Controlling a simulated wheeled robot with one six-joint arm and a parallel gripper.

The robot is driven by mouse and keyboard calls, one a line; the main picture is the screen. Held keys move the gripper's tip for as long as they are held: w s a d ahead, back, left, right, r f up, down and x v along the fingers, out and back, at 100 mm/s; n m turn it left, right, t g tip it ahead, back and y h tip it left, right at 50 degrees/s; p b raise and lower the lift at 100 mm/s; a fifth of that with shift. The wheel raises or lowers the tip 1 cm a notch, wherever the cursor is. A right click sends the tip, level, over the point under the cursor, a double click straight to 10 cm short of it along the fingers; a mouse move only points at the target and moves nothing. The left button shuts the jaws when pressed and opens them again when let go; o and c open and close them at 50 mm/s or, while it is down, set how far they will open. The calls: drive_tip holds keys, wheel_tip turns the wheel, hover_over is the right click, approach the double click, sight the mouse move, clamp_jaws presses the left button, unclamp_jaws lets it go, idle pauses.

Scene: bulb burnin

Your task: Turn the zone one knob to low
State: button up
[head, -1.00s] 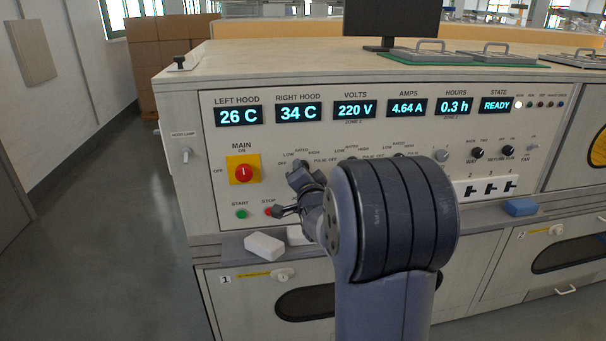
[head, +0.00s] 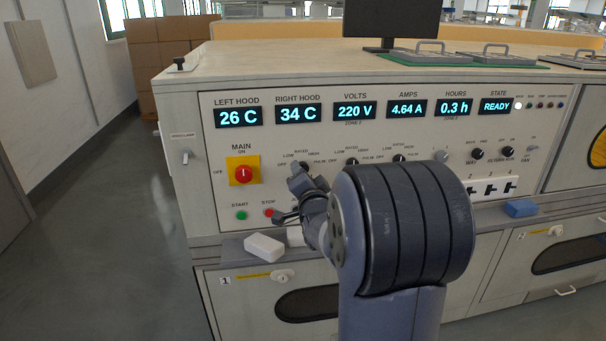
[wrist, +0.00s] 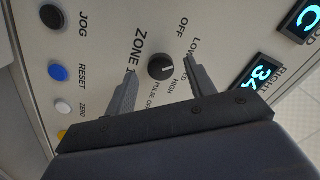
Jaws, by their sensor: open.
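The zone one knob (wrist: 161,67) is a round black knob with a white pointer mark, beside the "ZONE 1" label in the wrist view. Its mark points right in that view, between the LOW and HIGH labels; the RATED label is mostly hidden by a finger. My gripper (wrist: 161,69) is open, with one finger on each side of the knob and visible gaps to it. Whether the fingertips reach the knob's depth is unclear. In the head view my gripper (head: 297,183) is just below the knob's dial labels, in front of the panel.
The red main switch (head: 243,174) on its yellow plate is left of my gripper. Green start (head: 241,215) and red stop (head: 269,213) buttons sit below it. A white block (head: 264,247) lies on the ledge. In the wrist view, a blue reset button (wrist: 58,72) is left.

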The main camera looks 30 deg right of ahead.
drive_tip(key=v, duration=0.8)
drive_tip(key=shift+s, duration=0.4)
drive_tip(key=shift+w+a, duration=0.1)
drive_tip(key=x, duration=1)
drive_tip(key=shift+w, duration=0.35)
drive_tip(key=shift+s, duration=0.1)
drive_tip(key=s+a+n+p, duration=0.2)
drive_tip(key=s+n+p, duration=0.4)
drive_tip(key=s+n, duration=0.2)
drive_tip(key=shift+v, duration=1.15)
idle(0.8)
